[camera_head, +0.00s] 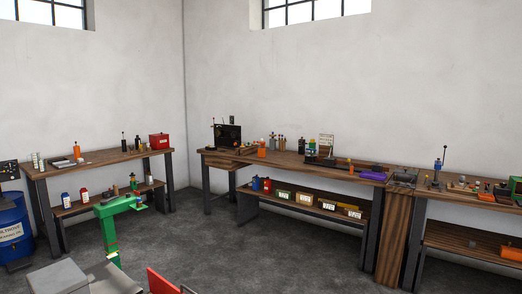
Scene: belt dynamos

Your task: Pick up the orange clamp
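I cannot tell for sure which thing is the orange clamp, as several small orange things show. One orange item (77,151) stands on the left bench. Another orange item (262,153) is near the left end of the middle bench. A small orange item (486,197) lies on the right bench. A larger orange rounded thing (511,253) is on the right bench's lower shelf, cut by the picture edge. Neither of my grippers is in view.
The left bench (110,157) and middle bench (290,158) stand along the walls. A green machine (112,230) rises in front of the left bench. A blue drum (12,232) is at the far left. The grey floor (255,260) before the middle bench is clear.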

